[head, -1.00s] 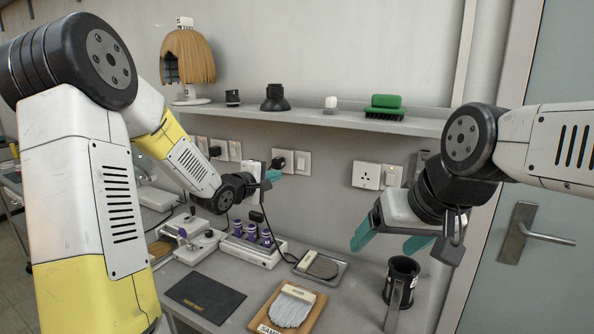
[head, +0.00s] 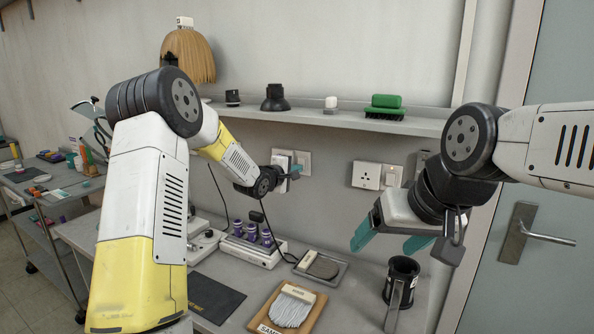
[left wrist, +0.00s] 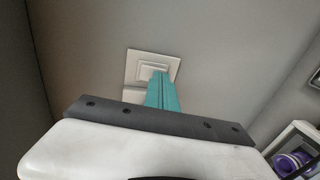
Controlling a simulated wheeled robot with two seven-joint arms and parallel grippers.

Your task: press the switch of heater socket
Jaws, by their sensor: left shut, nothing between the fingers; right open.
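My left gripper (head: 295,173) is shut and empty, with its teal fingertips in front of a white wall switch plate (head: 305,157). In the left wrist view the closed fingertips (left wrist: 161,76) overlap the lower part of the rocker switch (left wrist: 153,67). I cannot tell whether they touch it. The socket beside this switch is mostly hidden behind my gripper in the head view. I see no readable label saying which socket is the heater's. My right gripper (head: 392,240) is open and empty, in front of the wall below another socket (head: 366,175) with its own switch (head: 392,176).
A shelf (head: 340,121) above the sockets holds a green brush (head: 384,107) and small items. Cables hang near my left gripper.

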